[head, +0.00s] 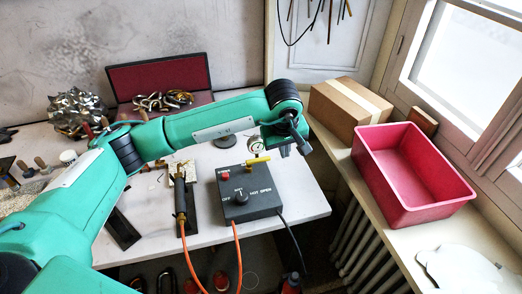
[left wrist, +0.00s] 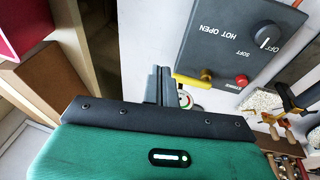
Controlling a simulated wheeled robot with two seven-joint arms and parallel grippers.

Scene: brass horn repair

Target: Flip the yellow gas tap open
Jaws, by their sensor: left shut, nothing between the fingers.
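The yellow gas tap (head: 258,160) is a short lever at the back edge of a dark grey control box (head: 262,203). In the head view its lever lies roughly sideways. It also shows in the left wrist view (left wrist: 206,76), beside a red button (left wrist: 242,79). My left gripper (head: 284,150) is shut and empty, just behind and right of the tap in the head view. In the left wrist view its closed fingers (left wrist: 160,85) are close to the tap's left side; I cannot tell whether they touch it. My right gripper is not in view.
A round gauge (head: 257,146) stands behind the box. A torch (head: 180,195) with an orange hose lies left of it. A cardboard box (head: 340,112) and a pink bin (head: 420,200) stand at the right. Brass parts (head: 163,100) lie at the back.

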